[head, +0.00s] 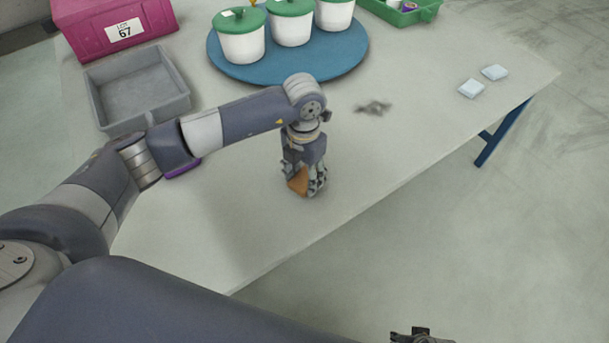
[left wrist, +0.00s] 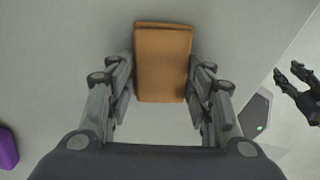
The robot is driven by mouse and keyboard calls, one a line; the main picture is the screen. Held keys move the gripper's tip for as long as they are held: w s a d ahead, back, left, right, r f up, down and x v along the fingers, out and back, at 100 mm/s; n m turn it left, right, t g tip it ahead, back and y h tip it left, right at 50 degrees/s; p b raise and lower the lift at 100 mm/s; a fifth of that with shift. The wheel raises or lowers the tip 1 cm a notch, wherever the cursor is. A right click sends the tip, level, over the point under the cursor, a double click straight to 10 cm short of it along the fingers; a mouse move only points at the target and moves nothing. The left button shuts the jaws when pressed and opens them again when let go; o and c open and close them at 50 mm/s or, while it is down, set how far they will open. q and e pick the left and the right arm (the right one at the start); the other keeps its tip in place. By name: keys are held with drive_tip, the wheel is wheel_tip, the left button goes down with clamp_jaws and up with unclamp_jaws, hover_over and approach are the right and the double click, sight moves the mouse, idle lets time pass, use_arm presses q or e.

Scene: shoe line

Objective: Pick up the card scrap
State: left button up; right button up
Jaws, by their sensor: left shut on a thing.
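The card scrap (head: 298,182) is a small orange-brown piece at the front part of the pale table. My left gripper (head: 307,190) points down and is shut on it. In the left wrist view the card scrap (left wrist: 163,62) sits between the two fingers, with a finger at each side edge. I cannot tell whether it touches the table. My right gripper (left wrist: 291,73) shows at the right of the left wrist view, beyond the table edge, its fingers apart and empty. Only a bit of it shows at the bottom of the head view.
A grey tray (head: 91,85) and a magenta box (head: 72,38) stand at the left. White pots with green lids stand on a blue round mat (head: 348,62). A green crate (head: 428,13) is at the back. A dark smudge (head: 373,107) and two pale blocks (head: 471,88) lie right.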

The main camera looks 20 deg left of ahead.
sight(299, 180)
use_arm(q)
drive_tip(key=shift+r, duration=0.4)
wheel_tip(299, 180, up, 2)
drive_tip(key=shift+r, duration=0.15)
drive_tip(key=shift+s+a+r, duration=0.15)
drive_tip(key=shift+s+a, duration=0.15)
drive_tip(key=shift+a, duration=0.15)
drive_tip(key=s+a, duration=0.6)
drive_tip(key=a, duration=0.1)
drive_tip(key=s+a+r, duration=0.1)
drive_tip(key=s+a, duration=0.2)
drive_tip(key=shift+a+r, duration=0.1)
drive_tip(key=shift+a, duration=0.15)
drive_tip(key=shift+s+a, duration=0.3)
drive_tip(key=shift+a, duration=0.05)
drive_tip(key=shift+a+r, duration=0.1)
use_arm(e)
drive_tip(key=shift+f, duration=0.5)
drive_tip(key=shift+s, duration=0.2)
